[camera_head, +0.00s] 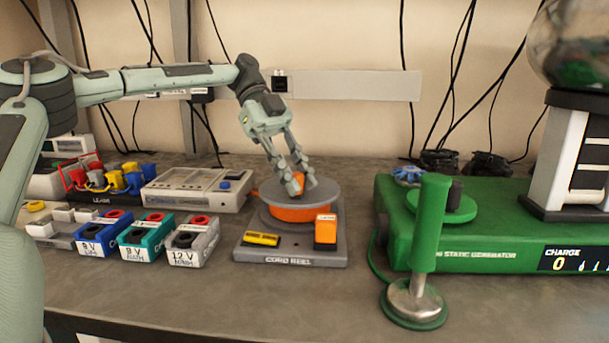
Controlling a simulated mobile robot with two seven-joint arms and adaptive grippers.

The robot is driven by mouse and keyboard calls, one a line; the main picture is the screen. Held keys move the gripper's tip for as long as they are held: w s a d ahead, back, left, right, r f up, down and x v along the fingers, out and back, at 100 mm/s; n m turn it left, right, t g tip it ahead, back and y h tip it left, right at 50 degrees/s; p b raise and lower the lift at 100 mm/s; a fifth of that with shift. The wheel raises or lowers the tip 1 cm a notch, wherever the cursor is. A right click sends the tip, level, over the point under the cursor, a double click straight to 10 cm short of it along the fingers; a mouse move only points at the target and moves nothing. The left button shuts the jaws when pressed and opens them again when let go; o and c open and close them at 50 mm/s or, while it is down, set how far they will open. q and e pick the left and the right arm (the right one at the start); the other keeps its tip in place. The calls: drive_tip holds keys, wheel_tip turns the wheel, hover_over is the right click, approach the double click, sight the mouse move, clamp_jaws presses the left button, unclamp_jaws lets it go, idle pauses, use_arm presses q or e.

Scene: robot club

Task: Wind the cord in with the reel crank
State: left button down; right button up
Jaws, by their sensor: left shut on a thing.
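The cord reel stands on a grey base (290,257) labelled CORD REEL, with a round grey top disc (322,193) and an orange drum (300,214) under it. My left gripper (299,188) points down over the disc and is shut on the small orange crank knob (297,183). Its fingers partly hide the knob. An orange block (326,230) and a yellow piece (262,240) sit on the front of the base. A bit of orange cord shows at the reel's left side. My right gripper is not in view.
Blue, teal and grey battery blocks (188,243) stand left of the reel, with a grey meter box (197,190) behind. The green static generator (465,252) and a green-handled wand (430,225) stand right. The bench front (220,300) is clear.

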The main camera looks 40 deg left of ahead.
use_arm(q)
drive_tip(key=shift+s+a+f+m+g+y, duration=0.1)
drive_tip(key=shift+a+m+g+y, duration=0.2)
drive_tip(key=shift+m+g, duration=0.35)
drive_tip(key=shift+s+a+m+g+y, duration=0.15)
drive_tip(key=shift+a+m+g, duration=0.2)
drive_tip(key=shift+m, duration=0.45)
drive_tip(key=shift+s+a+f+m+g+y, duration=0.1)
drive_tip(key=shift+a+m+g+y, duration=0.15)
drive_tip(key=shift+m+g, duration=0.45)
drive_tip(key=c, duration=1.3)
unclamp_jaws()
drive_tip(key=shift+r, duration=0.1)
